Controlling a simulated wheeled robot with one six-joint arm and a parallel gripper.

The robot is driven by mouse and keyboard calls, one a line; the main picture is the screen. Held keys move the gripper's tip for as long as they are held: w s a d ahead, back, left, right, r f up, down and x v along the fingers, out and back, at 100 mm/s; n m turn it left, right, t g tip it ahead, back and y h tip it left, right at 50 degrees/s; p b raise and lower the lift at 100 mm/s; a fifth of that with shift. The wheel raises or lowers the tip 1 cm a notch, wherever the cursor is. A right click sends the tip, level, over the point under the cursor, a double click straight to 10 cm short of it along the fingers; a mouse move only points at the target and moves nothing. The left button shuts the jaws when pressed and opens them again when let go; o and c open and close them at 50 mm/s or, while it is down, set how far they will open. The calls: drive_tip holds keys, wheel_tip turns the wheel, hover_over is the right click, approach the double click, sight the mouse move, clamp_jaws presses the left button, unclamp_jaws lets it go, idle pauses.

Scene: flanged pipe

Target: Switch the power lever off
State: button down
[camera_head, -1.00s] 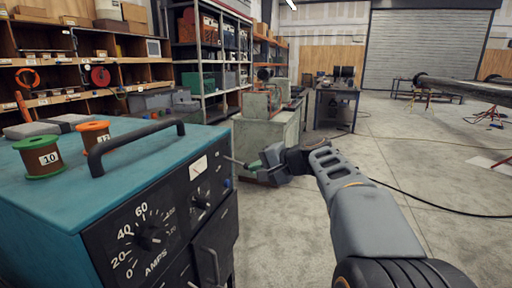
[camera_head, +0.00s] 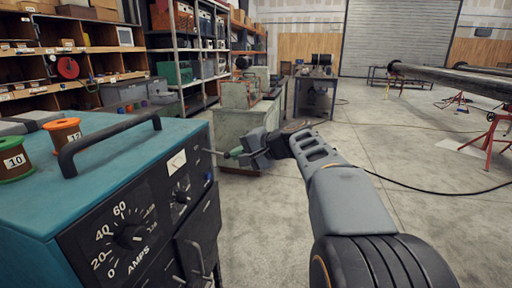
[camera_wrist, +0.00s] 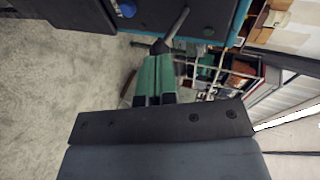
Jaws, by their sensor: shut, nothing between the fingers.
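The teal power unit (camera_head: 130,150) with a black front panel stands at the left in the head view. A thin grey lever (camera_head: 216,152) sticks out from the panel's far right side. The lever (camera_wrist: 174,28) also shows in the wrist view, just beyond my fingertips. My gripper (camera_head: 233,153) has green fingers, shut and empty, pointing left at the panel. The fingers (camera_wrist: 156,62) lie side by side in the wrist view, their tips at the lever's dark thick end. I cannot tell whether they touch it. The lever's on or off setting is not readable.
An amps dial (camera_head: 132,236) and a black handle (camera_head: 108,145) are on the unit. Orange (camera_head: 64,137) and green (camera_head: 13,160) spools stand on top. A blue knob (camera_wrist: 127,8) sits on the panel. A grey-green cabinet (camera_head: 240,125) is behind my gripper. The floor at right is open, with a cable.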

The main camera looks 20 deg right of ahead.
drive_tip(key=r+p+v, duration=0.1)
drive_tip(key=v, duration=1.2)
drive_tip(key=shift+a+p, duration=0.15)
drive_tip(key=shift+p, duration=0.15)
drive_tip(key=shift+r, duration=0.1)
